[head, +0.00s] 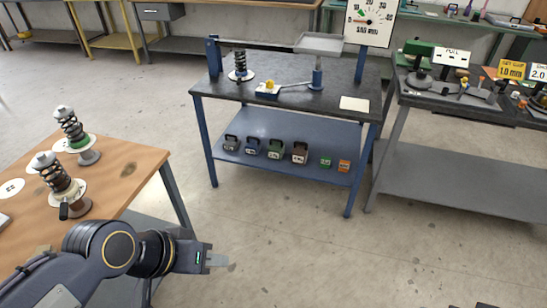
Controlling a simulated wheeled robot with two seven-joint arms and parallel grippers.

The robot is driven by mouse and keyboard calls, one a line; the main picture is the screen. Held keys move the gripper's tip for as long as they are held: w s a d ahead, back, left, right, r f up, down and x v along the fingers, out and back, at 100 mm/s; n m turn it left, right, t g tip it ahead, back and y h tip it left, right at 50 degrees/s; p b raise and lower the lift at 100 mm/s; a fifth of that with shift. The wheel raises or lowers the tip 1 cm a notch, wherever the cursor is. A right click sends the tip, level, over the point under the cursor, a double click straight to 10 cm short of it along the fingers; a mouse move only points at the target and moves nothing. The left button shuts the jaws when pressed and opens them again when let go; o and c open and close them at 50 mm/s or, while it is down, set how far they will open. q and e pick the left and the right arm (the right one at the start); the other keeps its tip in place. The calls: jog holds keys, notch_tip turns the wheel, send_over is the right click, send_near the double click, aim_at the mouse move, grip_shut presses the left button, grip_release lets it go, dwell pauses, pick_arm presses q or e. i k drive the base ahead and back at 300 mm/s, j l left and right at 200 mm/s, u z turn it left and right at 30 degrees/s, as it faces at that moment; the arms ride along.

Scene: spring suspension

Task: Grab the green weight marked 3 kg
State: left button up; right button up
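A row of block weights with top handles stands on the blue lower shelf (240,169) of the middle bench. A dark green weight (276,150) is third from the left. A smaller bright green block (325,162) stands further right in the row. The markings are too small to read, so I cannot tell which is 3 kg. My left gripper (219,261) is over the floor in front of the bench, well short of the shelf and apart from all weights. Its fingers show edge-on, so its opening is unclear.
A wooden table (120,172) with two spring assemblies stands at left, beside my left arm. The middle bench top (290,95) holds a spring tester with a dial (370,20). Another bench (440,100) stands at right. The floor before the shelf is clear.

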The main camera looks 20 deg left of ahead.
aim_at(276, 148)
jog(key=i+j+u, duration=0.3)
jog(key=i, duration=0.8)
jog(key=i+l+u, duration=0.3)
jog(key=i, duration=0.85)
jog(key=j, duration=0.1)
